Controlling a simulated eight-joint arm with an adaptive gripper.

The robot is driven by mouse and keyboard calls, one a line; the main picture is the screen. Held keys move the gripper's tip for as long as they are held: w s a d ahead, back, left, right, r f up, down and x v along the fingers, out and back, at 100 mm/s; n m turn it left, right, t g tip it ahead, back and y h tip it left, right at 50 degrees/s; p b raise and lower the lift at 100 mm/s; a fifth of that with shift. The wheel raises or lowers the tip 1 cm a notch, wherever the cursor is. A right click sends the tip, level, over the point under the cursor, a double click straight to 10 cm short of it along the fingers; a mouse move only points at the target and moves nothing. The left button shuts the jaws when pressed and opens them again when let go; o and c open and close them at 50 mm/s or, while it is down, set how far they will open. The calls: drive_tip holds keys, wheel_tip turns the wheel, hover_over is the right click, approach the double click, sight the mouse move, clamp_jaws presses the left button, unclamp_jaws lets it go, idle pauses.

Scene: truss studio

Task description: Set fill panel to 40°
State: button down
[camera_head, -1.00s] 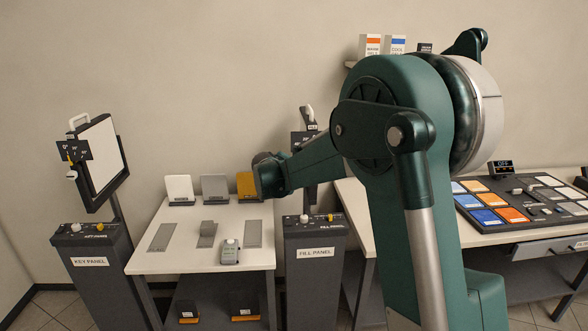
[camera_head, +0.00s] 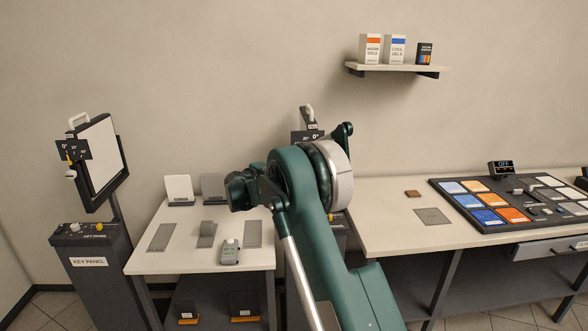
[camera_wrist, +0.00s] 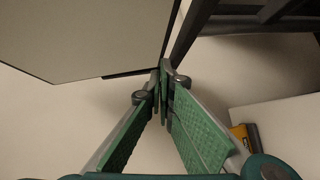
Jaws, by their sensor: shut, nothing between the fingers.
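In the head view, the upper part of the fill panel (camera_head: 307,114) shows behind my arm, with a pale handle on top. My gripper is also hidden there. In the wrist view my gripper (camera_wrist: 163,74) has its green-padded fingers brought together at the tips, with nothing between them. A large pale panel (camera_wrist: 85,38) with a dark edge lies just beyond and left of the tips; I cannot tell whether they touch.
The key panel (camera_head: 97,157) stands at the left on its own cabinet (camera_head: 92,280). A white table (camera_head: 190,253) with plates and a small grey device (camera_head: 230,252) lies between. A gel board (camera_head: 515,205) sits on the right bench. A shelf (camera_head: 395,68) holds boxes.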

drive_tip(key=w+a+f+t+h, duration=0.1)
drive_tip(key=w+a+f+h, duration=0.1)
drive_tip(key=w+a+f, duration=0.2)
drive_tip(key=shift+w+a+h, duration=0.4)
drive_tip(key=shift+a, duration=0.15)
drive_tip(key=shift+d+f, duration=0.1)
drive_tip(key=s+d+b+x, duration=0.2)
drive_tip(key=b+x, duration=0.1)
drive_tip(key=x, duration=0.9)
drive_tip(key=shift+w+d, duration=0.2)
drive_tip(key=shift+w, duration=0.1)
idle(0.4)
